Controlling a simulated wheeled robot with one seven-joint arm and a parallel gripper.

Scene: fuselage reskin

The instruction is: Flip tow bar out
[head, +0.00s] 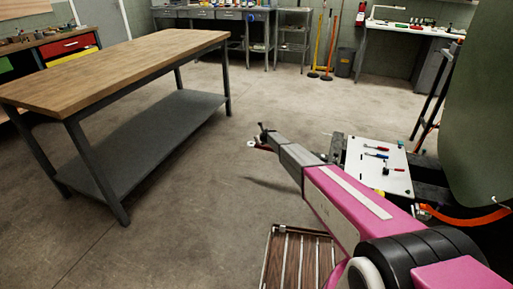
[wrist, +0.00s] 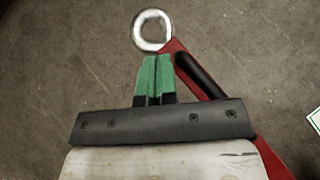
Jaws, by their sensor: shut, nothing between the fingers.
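The tow bar (wrist: 181,52) is red, with a silver ring at its far end and a black handle (wrist: 200,76) along it. In the wrist view it runs from the ring at top centre down to the lower right, partly hidden behind my wrist. My gripper (wrist: 157,62) has green fingers, shut and empty. In that view its tips lie just below the ring and left of the black handle; I cannot tell whether they touch. In the head view the tow bar's ring (head: 251,143) and a bit of red show at the end of my pink arm, which hides the rest.
A white-topped cart (head: 352,163) with small tools stands right of my arm, near a large green curved panel (head: 484,110). A slatted wooden thing (head: 290,265) is at the bottom. A wooden workbench (head: 120,68) stands left. Floor between is clear.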

